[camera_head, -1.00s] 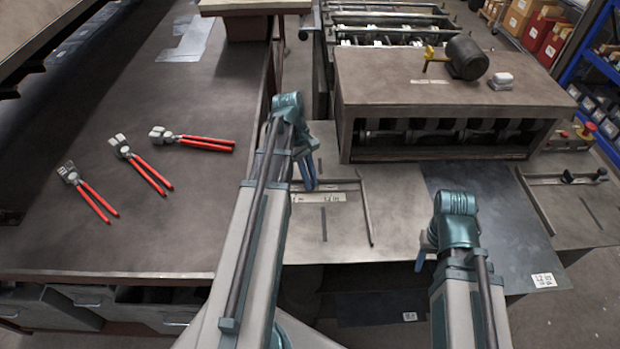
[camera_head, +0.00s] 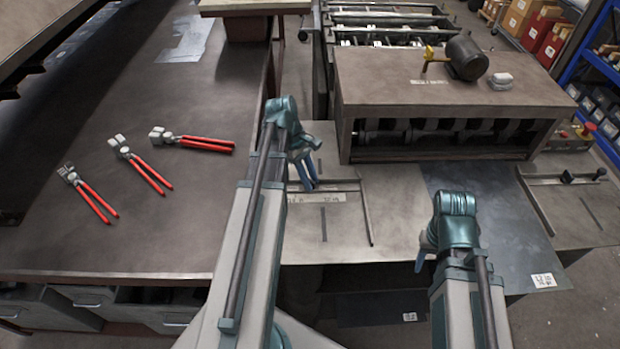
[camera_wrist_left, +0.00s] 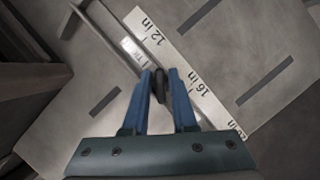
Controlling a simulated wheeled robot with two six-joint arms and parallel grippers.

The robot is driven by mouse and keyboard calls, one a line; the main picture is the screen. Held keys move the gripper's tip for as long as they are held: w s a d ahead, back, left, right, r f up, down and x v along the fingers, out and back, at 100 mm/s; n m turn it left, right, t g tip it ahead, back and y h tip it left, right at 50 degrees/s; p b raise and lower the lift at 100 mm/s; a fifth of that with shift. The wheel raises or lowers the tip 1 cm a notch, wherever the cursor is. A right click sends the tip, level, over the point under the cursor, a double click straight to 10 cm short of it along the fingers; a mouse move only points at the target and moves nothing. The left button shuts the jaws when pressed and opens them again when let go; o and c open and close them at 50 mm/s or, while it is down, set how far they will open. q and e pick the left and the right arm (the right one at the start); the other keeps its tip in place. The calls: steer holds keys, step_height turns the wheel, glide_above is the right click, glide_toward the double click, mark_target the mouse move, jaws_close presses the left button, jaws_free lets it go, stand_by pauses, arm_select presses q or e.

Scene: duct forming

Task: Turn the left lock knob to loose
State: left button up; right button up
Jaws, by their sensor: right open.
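The left lock knob (camera_wrist_left: 159,86) is a small dark piece beside the ruled scale (camera_wrist_left: 190,78) in the left wrist view. My left gripper (camera_wrist_left: 160,76) has its blue fingers on either side of the knob, seemingly touching it. In the head view my left gripper (camera_head: 308,186) is low at the left gauge bar, and its arm hides the knob. My right gripper (camera_head: 424,258) hangs near the front edge of the dark sheet (camera_head: 482,212), away from any knob; its fingers are mostly hidden.
A second gauge bar with a dark knob (camera_head: 567,177) is at the right. Several red-handled pliers (camera_head: 142,170) lie on the left bench.

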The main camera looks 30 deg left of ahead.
steer(key=shift+r, duration=0.1)
arm_select(q)
steer(key=p+v, duration=1.2)
steer(key=v, duration=0.1)
steer(key=shift+r+p, duration=0.4)
arm_select(e)
step_height(320, 180, up, 13)
steer(key=shift+f, duration=0.2)
arm_select(q)
steer(key=shift+a, duration=0.1)
